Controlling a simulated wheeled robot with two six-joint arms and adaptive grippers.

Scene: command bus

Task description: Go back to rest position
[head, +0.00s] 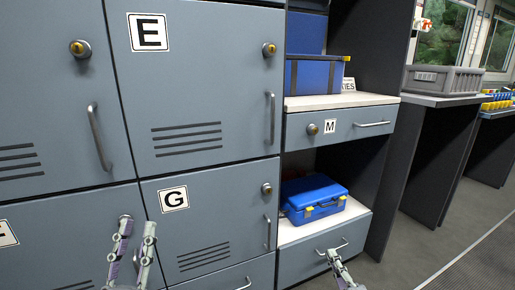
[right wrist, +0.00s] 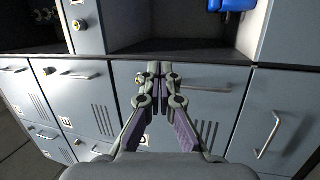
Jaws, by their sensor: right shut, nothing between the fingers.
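My left gripper (head: 138,221) is low in the head view, in front of the grey locker doors, with its two fingers apart and nothing between them. My right gripper (head: 333,254) is at the bottom of the head view, in front of the lower drawer (head: 300,262) and close to its handle in the picture. I cannot tell whether it touches that handle. In the right wrist view the right gripper (right wrist: 158,66) has its fingertips together, with nothing held.
Locker doors marked E (head: 190,60) and G (head: 215,215) have protruding handles and knobs. A blue toolbox (head: 314,198) lies on the lower shelf, below drawer M (head: 340,124). A blue bin (head: 316,76) stands above. Open floor (head: 425,250) lies at right.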

